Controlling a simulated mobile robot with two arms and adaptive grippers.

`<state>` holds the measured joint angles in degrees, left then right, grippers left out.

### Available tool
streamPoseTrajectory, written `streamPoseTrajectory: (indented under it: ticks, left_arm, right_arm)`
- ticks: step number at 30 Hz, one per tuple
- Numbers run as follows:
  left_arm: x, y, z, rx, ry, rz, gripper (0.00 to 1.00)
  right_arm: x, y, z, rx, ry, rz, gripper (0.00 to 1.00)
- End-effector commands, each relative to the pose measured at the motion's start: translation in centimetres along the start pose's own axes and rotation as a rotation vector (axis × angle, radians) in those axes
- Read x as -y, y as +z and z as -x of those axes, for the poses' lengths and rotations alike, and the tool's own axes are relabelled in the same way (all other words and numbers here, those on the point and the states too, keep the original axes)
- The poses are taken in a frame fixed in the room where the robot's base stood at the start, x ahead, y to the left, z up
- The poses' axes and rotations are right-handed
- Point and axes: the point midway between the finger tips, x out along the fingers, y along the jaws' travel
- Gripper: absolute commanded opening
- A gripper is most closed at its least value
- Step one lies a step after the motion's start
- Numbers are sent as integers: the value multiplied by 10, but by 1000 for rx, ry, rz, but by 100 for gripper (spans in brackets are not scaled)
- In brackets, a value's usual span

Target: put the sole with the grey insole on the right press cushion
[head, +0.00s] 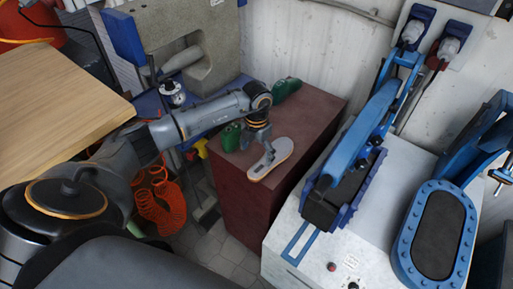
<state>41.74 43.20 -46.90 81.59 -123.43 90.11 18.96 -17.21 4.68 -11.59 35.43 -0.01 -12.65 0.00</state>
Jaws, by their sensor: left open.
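The sole with the grey insole (279,153) lies on top of the dark red cabinet (310,112), near its front edge. It has a pale rim. My left gripper (267,154) reaches in from the left and points down at the sole. Its jaws are open and cover part of the sole; I cannot tell whether they touch it. The right press cushion (439,236) is a dark oval pad in a bolted blue frame, with nothing on it. My right gripper is not in view.
Green shoe lasts stand on the cabinet, one left of my gripper (231,137) and one behind it (286,89). The left press cushion (335,203) sits below a raised blue arm (357,122). A wooden table (60,105) is at the left. Orange hose (160,205) lies coiled below.

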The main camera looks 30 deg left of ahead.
Motion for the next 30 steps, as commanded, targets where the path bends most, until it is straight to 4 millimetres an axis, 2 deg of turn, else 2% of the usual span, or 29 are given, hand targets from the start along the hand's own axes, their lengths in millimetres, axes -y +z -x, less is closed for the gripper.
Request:
streamPoseTrajectory:
  ticks: [2,5,17,24,30]
  left_arm:
    - [0,0,-6,-1,-1,1,85]
    - [0,0,-13,-1,-1,1,85]
    - [0,0,-52,-1,-1,1,85]
    - [0,0,-76,0,-1,0,85]
    - [0,0,-87,0,-1,1,85]
  right_arm:
    - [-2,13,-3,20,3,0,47]
    - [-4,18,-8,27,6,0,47]
    - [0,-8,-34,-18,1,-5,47]
    - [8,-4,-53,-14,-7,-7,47]
    - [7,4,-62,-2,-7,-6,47]
